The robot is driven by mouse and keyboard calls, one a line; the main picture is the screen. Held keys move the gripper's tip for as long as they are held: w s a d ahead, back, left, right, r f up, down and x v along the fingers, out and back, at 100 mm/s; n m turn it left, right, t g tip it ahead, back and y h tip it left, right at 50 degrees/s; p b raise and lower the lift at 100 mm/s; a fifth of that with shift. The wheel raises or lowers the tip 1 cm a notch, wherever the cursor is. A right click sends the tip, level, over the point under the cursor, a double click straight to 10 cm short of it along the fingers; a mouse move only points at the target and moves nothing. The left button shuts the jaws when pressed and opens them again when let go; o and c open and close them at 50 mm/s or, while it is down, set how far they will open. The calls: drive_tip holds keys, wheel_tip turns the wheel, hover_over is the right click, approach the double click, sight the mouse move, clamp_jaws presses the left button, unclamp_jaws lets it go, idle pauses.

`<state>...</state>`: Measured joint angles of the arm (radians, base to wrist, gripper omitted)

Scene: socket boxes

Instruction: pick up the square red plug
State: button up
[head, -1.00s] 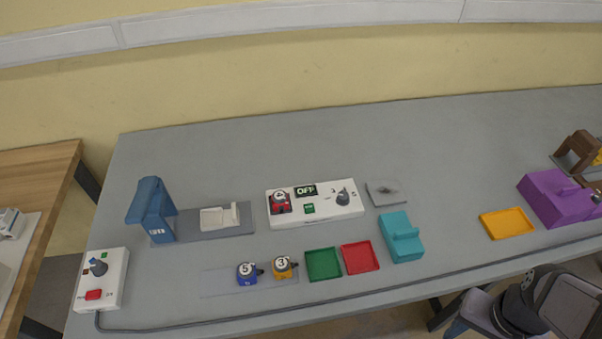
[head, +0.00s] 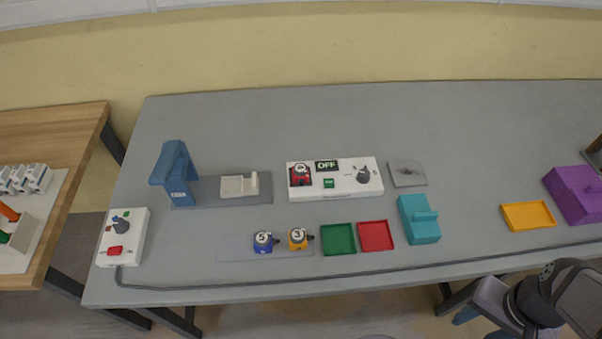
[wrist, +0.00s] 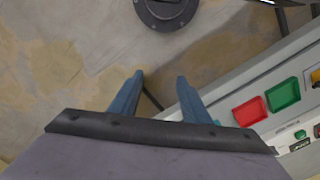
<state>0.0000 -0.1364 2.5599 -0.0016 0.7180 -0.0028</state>
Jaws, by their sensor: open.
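The red plug (head: 300,175) sits at the left end of the white socket box (head: 334,190) in the head view, with a round numbered disc on top. An OFF display and a dark knob are to its right on the same box. My gripper (wrist: 160,78) shows in the wrist view, its two blue fingers apart with nothing between them. It is over the floor, beyond the table edge and away from the plug. I cannot make out the red plug in the wrist view.
A blue plug (head: 263,242) and a yellow plug (head: 298,238) stand in front of the box. Green (head: 338,239) and red (head: 375,236) trays lie beside them. A blue stand (head: 175,175), teal block (head: 418,220) and control box (head: 124,237) are nearby. The table's back is clear.

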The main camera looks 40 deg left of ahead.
drive_tip(key=o, duration=0.4)
drive_tip(key=shift+o, duration=0.2)
